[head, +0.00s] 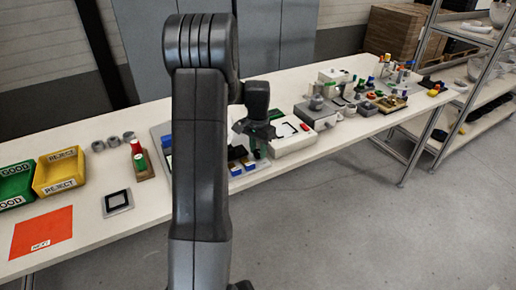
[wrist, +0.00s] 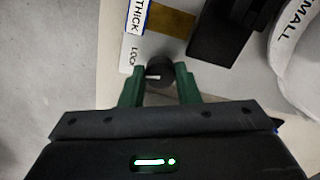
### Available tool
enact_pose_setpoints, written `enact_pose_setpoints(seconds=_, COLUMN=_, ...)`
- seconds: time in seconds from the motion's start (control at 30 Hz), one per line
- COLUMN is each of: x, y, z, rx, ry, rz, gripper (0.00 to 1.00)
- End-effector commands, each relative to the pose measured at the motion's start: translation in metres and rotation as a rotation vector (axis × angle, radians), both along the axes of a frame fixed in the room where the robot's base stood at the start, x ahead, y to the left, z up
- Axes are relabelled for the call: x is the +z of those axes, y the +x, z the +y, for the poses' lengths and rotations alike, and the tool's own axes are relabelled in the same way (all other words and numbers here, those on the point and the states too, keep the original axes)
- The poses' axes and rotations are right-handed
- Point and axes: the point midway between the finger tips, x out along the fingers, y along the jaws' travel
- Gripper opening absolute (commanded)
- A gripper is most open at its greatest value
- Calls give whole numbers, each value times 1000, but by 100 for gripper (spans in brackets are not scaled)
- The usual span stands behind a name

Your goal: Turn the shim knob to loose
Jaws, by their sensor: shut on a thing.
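The shim knob (wrist: 160,71) is a small dark round knob with a short white mark, seen in the wrist view. The mark lies towards the left side of the knob. A white label (wrist: 130,56) beside it, up and to the left, reads "LOO", with its end cut off from sight. My gripper (wrist: 159,73) has its two green fingers on either side of the knob and is shut on it. In the head view my gripper (head: 257,146) is down at the table; the knob is hidden there.
A "THICK" label (wrist: 138,14), a brown strip (wrist: 170,22) and a dark block (wrist: 222,30) lie beyond the knob. A white round part marked "SMALL" (wrist: 298,60) is close on the right. Yellow (head: 59,172) and green bins stand at the table's left.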

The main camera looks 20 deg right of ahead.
Motion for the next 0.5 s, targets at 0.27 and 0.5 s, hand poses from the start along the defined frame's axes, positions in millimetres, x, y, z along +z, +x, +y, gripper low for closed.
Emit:
enact_pose_setpoints(seconds=0.27, x=1, y=0, z=0, rx=258, ry=0, rz=-1, gripper=6)
enact_pose_setpoints(seconds=0.5, x=1, y=0, z=0, rx=486, ry=-1, rz=-2, gripper=6)
